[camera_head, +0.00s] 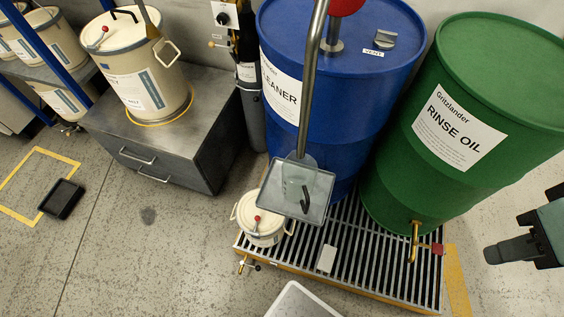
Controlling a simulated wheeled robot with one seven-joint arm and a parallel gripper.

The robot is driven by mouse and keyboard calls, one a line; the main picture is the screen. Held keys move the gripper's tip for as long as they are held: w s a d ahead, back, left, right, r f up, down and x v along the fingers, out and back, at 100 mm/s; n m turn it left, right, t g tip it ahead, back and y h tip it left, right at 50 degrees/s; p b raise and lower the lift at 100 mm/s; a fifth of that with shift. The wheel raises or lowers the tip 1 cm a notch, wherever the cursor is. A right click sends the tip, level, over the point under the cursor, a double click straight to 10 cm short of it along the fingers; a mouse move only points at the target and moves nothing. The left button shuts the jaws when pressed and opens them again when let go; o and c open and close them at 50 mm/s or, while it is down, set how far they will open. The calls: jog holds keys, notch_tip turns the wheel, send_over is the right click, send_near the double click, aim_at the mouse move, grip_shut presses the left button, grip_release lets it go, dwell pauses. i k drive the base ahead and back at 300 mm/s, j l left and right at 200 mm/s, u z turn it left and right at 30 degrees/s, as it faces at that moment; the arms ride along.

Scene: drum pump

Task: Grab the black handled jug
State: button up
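A clear, see-through jug (292,182) with a black handle (305,199) stands on a small square tray (268,200) below the bent metal spout (312,75) of the blue drum. The handle faces the lower right of the picture. The jug's outline is faint against the tray, and I cannot tell whether it holds liquid. My gripper (492,255), dark grey and teal, is at the right edge, in front of the green drum and well apart from the jug. Only part of it shows, and I cannot make out a gap between its fingers.
A cream lidded pot (262,222) sits below the tray. A grey cabinet (185,155) bears a large cream container (145,75). The lower-left floor is mostly clear.

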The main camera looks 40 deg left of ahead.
aim_at(298, 176)
jog(key=k+j+u, duration=0.2)
jog(key=j, duration=0.15)
jog(key=j+u, duration=0.2)
jog(key=j, duration=0.15)
jog(key=j+u, duration=0.2)
jog(key=j, duration=0.15)
jog(key=j+z, duration=0.1)
jog(key=j, duration=0.3)
jog(key=k+j+z, duration=0.1)
jog(key=j, duration=0.3)
jog(key=k+j+z, duration=0.15)
jog(key=j, duration=0.25)
jog(key=j+z, duration=0.1)
jog(key=j, duration=0.3)
jog(key=k+j+z, duration=0.1)
jog(key=j, duration=0.25)
jog(key=k+j+z, duration=0.1)
jog(key=j, duration=0.3)
jog(key=k, duration=0.05)
